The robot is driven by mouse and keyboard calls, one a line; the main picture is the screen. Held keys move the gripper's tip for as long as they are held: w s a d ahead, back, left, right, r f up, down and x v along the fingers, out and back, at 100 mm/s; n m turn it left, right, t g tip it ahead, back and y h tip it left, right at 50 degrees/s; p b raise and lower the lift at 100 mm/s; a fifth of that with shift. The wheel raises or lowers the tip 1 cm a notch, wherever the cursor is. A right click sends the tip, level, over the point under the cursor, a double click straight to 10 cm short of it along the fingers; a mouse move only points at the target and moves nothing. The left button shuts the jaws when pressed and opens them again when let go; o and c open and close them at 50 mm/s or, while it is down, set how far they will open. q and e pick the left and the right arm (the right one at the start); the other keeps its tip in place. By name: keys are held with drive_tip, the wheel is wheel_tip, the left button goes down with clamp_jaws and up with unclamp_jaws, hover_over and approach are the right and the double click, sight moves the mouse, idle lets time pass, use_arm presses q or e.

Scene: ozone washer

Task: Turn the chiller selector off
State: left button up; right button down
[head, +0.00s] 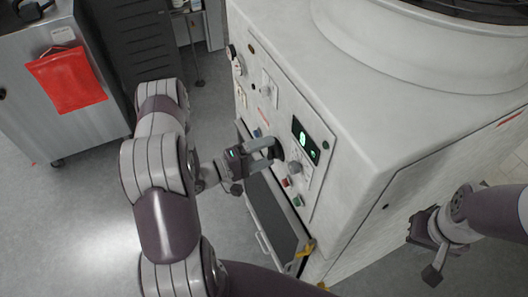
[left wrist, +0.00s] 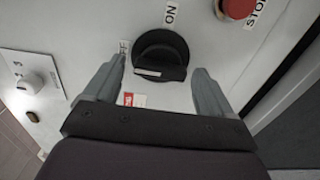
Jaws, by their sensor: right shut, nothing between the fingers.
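The chiller selector is a round black knob (left wrist: 160,50) with a raised grip bar and a white mark, on the white panel. An "ON" label (left wrist: 171,13) is above it; a partly hidden label ending in "FF" is at its upper left. In the head view the selector (head: 279,149) is partly behind my left gripper (head: 270,153). That gripper is open, its fingers on either side of the knob with gaps visible; contact cannot be told. The white mark lies at the bar's lower left. My right gripper (head: 428,240) is shut and empty beside the machine's right side.
A red stop button (left wrist: 236,8) is close to the selector's upper right. A white numbered knob (left wrist: 36,88) is to the left. The panel also has a green-lit display (head: 305,140) and small coloured buttons. A grey cabinet with a red pouch (head: 66,80) stands at left; floor between is clear.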

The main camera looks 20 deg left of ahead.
use_arm(q)
drive_tip(key=b+v, duration=0.3)
drive_tip(key=v, duration=0.9)
drive_tip(key=shift+s+a+b, duration=0.25)
drive_tip(key=shift+s+b, duration=0.05)
